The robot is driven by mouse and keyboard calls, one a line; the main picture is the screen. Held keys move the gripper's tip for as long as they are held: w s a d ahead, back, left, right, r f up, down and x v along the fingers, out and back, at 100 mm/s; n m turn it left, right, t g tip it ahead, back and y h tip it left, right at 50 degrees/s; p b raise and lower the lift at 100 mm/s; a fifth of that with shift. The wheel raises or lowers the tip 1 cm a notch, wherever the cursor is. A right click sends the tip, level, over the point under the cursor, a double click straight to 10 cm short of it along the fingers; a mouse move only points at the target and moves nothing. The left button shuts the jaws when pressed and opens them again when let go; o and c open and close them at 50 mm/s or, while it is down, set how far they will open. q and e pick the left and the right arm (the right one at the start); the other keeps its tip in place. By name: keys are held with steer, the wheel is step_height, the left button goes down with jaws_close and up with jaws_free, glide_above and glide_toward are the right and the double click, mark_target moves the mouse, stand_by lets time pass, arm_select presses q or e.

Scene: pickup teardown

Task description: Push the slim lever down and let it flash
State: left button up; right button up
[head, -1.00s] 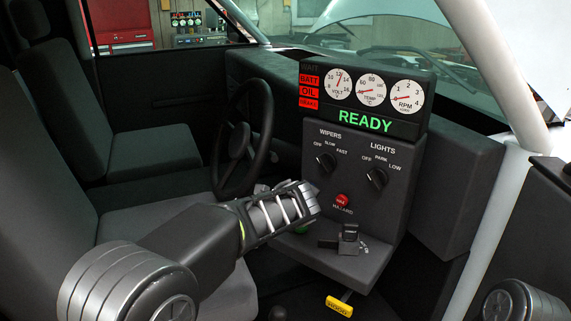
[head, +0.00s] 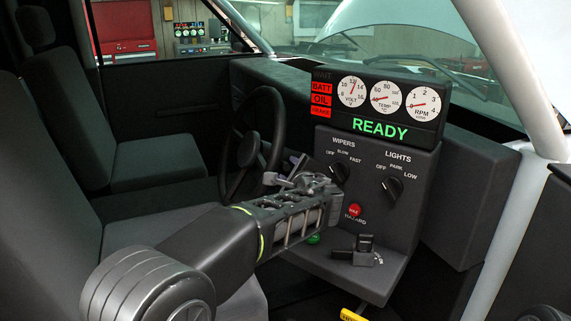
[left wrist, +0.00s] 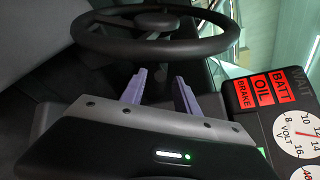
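I cannot make out the slim lever for certain; the steering column side is largely hidden behind my left gripper in the head view. My left gripper (head: 286,173) is in front of the lower right of the steering wheel (head: 252,150), left of the control panel. In the left wrist view its two fingers (left wrist: 161,82) are apart with nothing seen gripped between them, and they point toward the steering wheel (left wrist: 150,42). The display (head: 380,130) reads READY in green. My right gripper is not in view.
The panel has a wipers knob (head: 339,172), a lights knob (head: 393,188), a red hazard knob (head: 354,210), a green button (head: 314,239) and a black key-like switch (head: 364,245). A yellow handle (head: 352,315) is below. Seats (head: 160,150) are on the left.

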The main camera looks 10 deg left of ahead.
mark_target(282, 163)
arm_select(q)
steer(key=shift+s+r, duration=0.1)
steer(key=shift+s, duration=0.1)
steer(key=shift+w, duration=0.25)
steer(key=p+x, duration=0.3)
steer(key=x, duration=0.3)
steer(key=shift+w, duration=0.1)
steer(key=shift+w+a+f, duration=0.3)
steer(key=shift+w+f, duration=0.05)
steer(key=shift+w, duration=0.25)
steer(key=shift+c, duration=0.6)
jaws_close()
